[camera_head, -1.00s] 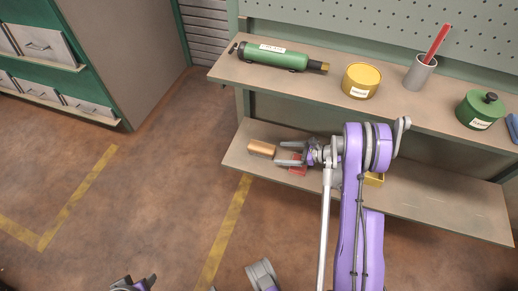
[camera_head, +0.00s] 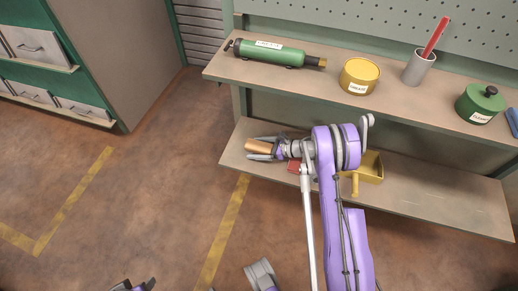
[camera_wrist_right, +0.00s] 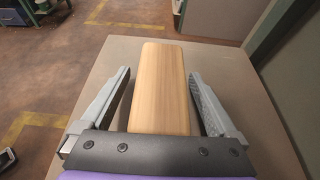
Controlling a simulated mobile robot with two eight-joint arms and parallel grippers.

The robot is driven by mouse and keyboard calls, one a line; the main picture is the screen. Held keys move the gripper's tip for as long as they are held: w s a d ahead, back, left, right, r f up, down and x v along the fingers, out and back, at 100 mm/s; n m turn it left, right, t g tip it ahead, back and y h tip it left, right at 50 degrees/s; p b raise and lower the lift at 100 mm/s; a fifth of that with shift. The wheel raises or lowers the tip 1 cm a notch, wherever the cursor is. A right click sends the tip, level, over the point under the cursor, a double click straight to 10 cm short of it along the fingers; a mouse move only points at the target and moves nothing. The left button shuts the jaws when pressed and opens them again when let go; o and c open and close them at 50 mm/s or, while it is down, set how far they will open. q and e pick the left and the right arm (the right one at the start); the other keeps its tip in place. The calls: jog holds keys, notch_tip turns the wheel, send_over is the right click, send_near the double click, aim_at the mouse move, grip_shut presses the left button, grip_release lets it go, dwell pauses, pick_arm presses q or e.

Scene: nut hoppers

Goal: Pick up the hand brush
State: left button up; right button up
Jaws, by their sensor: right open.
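The hand brush shows as a long light-brown wooden block (camera_head: 262,146) near the left end of the lower shelf; no bristles show. It also shows in the right wrist view (camera_wrist_right: 160,85), lying lengthwise between my fingers. My right gripper (camera_head: 254,148) is open around it, one finger on each side. In the right wrist view, gaps show between the block and both fingers (camera_wrist_right: 157,85).
The lower shelf (camera_head: 430,195) also holds a red item (camera_head: 294,166) and a yellow dustpan-like thing (camera_head: 369,168) by my right arm. The upper shelf above holds a green cylinder (camera_head: 268,53), a yellow tin (camera_head: 360,75), a grey cup (camera_head: 419,67) and a green pot (camera_head: 480,103).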

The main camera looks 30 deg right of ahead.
grip_shut()
dwell(0.4)
jog(key=shift+r, duration=0.15)
